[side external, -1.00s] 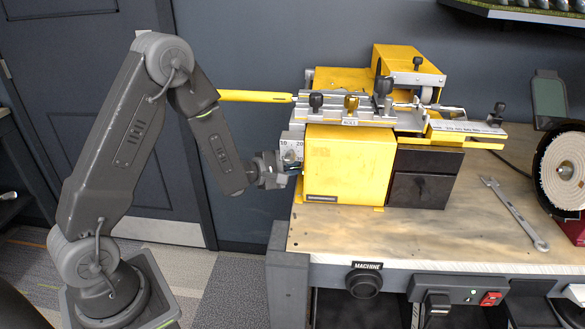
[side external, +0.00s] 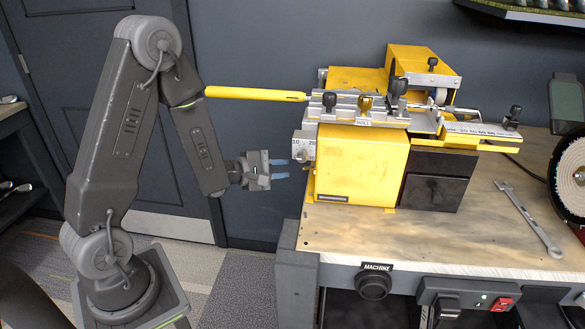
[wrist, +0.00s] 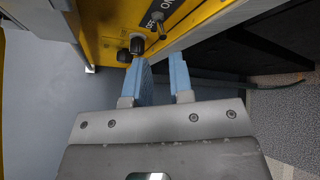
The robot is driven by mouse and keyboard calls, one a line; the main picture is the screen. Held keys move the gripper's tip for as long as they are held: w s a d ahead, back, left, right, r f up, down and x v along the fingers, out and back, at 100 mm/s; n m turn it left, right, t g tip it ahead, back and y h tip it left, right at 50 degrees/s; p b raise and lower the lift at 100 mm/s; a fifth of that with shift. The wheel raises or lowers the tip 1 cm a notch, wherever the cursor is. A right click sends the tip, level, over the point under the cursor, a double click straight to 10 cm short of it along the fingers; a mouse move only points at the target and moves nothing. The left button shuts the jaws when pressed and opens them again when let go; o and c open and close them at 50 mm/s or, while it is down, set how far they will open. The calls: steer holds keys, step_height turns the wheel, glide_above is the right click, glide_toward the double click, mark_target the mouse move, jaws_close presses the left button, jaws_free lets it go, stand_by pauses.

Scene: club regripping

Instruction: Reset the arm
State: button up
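My gripper (side external: 279,168) is open and empty, with blue finger pads spread apart. In the side external view it hangs left of the yellow regripping machine (side external: 360,165), with a gap between its fingertips and the machine's dial end. In the wrist view the two blue fingers of my gripper (wrist: 163,75) point toward the machine's yellow panel (wrist: 112,25), which carries an on/off toggle switch (wrist: 155,22) and a black knob (wrist: 137,44). A yellow club grip (side external: 255,93) sticks out level to the left from the top of the machine, above my gripper.
The machine stands on a wooden workbench (side external: 430,238). A wrench (side external: 530,218) lies on the bench at right, near a round white buffing wheel (side external: 574,174). Floor space left of the bench is open. A dark door (side external: 90,70) is behind my arm.

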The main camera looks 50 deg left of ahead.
steer(key=shift+s, duration=0.3)
steer(key=shift+r, duration=0.1)
steer(key=s+d+r+m+g+h, duration=0.4)
steer(key=s+d+m+g, duration=0.1)
steer(key=d+m+g, duration=0.3)
steer(key=s+d+r+m+g+h, duration=0.4)
steer(key=s+d+m+g, duration=0.1)
steer(key=d+m, duration=0.35)
steer(key=s+a+r+m+t+y, duration=0.3)
steer(key=s+r+m+y, duration=0.2)
steer(key=s+y, duration=0.5)
steer(key=shift+s+r+y, duration=0.2)
steer(key=shift+r+y, duration=0.3)
steer(key=shift+r, duration=0.3)
